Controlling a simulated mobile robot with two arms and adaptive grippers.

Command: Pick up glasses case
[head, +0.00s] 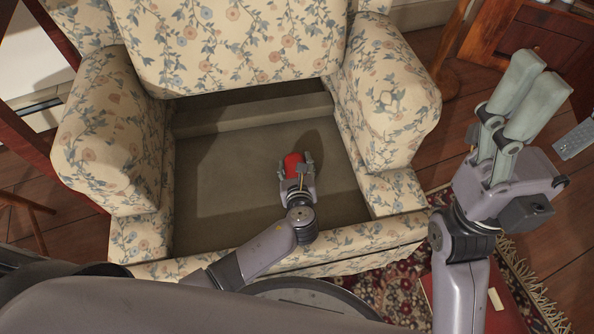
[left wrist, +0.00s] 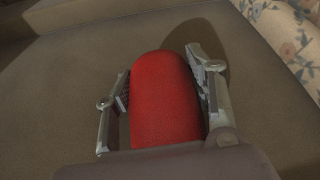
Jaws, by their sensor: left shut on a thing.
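The glasses case (head: 291,165) is a red, rounded case over the seat of the floral armchair (head: 395,95). My left gripper (head: 295,160) is shut on it. In the left wrist view the red case (left wrist: 165,100) sits between the two fingers of my left gripper (left wrist: 163,85), its rounded end pointing away. Its near end is hidden by the gripper's body. I cannot tell whether the case touches the seat. My right gripper (head: 527,92) is at the right, away from the case, with its two fingers side by side and nothing seen between them.
The brown seat (head: 230,190) is otherwise bare, with padded arms on both sides and a backrest behind. A patterned rug (head: 400,290) with a red book-like object (head: 505,300) lies at the lower right. Wooden furniture (head: 540,40) stands at the upper right.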

